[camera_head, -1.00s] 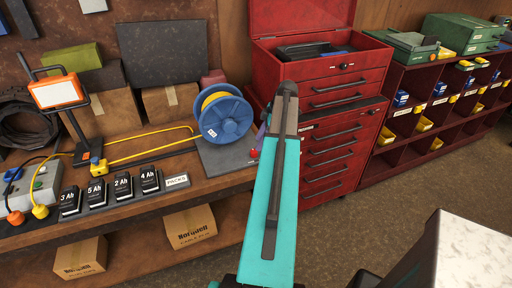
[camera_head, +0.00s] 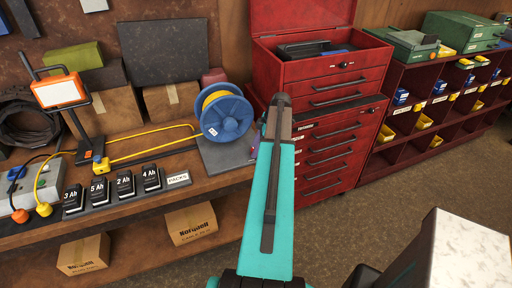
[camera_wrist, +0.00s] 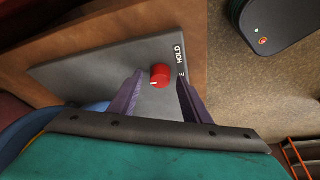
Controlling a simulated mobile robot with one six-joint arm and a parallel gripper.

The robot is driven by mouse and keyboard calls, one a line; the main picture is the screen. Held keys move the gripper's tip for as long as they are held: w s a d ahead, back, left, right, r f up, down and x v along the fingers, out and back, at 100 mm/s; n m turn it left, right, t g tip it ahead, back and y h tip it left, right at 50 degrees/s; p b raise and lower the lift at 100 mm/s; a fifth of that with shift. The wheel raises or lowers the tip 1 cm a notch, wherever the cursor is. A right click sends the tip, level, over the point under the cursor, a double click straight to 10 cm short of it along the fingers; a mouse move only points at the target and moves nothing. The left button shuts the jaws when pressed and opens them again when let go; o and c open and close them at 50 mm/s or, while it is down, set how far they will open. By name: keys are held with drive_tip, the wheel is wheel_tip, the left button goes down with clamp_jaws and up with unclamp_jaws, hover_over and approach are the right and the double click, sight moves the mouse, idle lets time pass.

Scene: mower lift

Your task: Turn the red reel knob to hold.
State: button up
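The red reel knob (camera_wrist: 160,75) sits on a grey plate (camera_wrist: 95,68) in the wrist view. A short white mark on the knob points toward the lower left of that picture. The word HOLD is printed on the plate to the knob's upper right, with another label partly hidden by a finger. My gripper (camera_wrist: 159,82) is open, with one purple finger on each side of the knob and visible gaps. I cannot tell how far the fingertips are above the plate. In the head view the plate (camera_head: 222,157) lies under the blue reel (camera_head: 226,118); my arm hides the knob.
The yellow-cable reel stands close to my gripper. A row of black battery packs (camera_head: 124,184) and an orange work light (camera_head: 60,91) are on the bench to the left. A red tool cabinet (camera_head: 335,130) stands just right of the bench.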

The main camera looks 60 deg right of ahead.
drive_tip(key=c, duration=1)
drive_tip(key=shift+a+f+m+b, duration=0.1)
drive_tip(key=shift+m+b, duration=0.2)
drive_tip(key=shift+b, duration=0.15)
drive_tip(key=m+b, duration=0.1)
drive_tip(key=m+h+b, duration=0.1)
drive_tip(key=m+b, duration=0.1)
drive_tip(key=shift+a+f, duration=0.1)
drive_tip(key=shift+a, duration=0.1)
drive_tip(key=m+h+b, duration=0.1)
drive_tip(key=m, duration=0.1)
drive_tip(key=m+h+b, duration=0.1)
drive_tip(key=m, duration=0.1)
drive_tip(key=shift+a+t+b, duration=0.15)
drive_tip(key=shift+t+b, duration=0.15)
drive_tip(key=shift+b, duration=0.05)
drive_tip(key=m+h+b, duration=0.1)
drive_tip(key=m, duration=0.3)
drive_tip(key=shift+h, duration=0.3)
drive_tip(key=shift+w+a+r+m+g+h+b, duration=0.1)
drive_tip(key=shift+m+g+h+b, duration=0.2)
drive_tip(key=shift+m, duration=0.8)
drive_tip(key=shift+w+r+m+g+h+b, duration=0.1)
drive_tip(key=shift+m+g+h, duration=0.3)
drive_tip(key=shift+m, duration=0.7)
drive_tip(key=o, duration=1)
drive_tip(key=shift+s, duration=0.1)
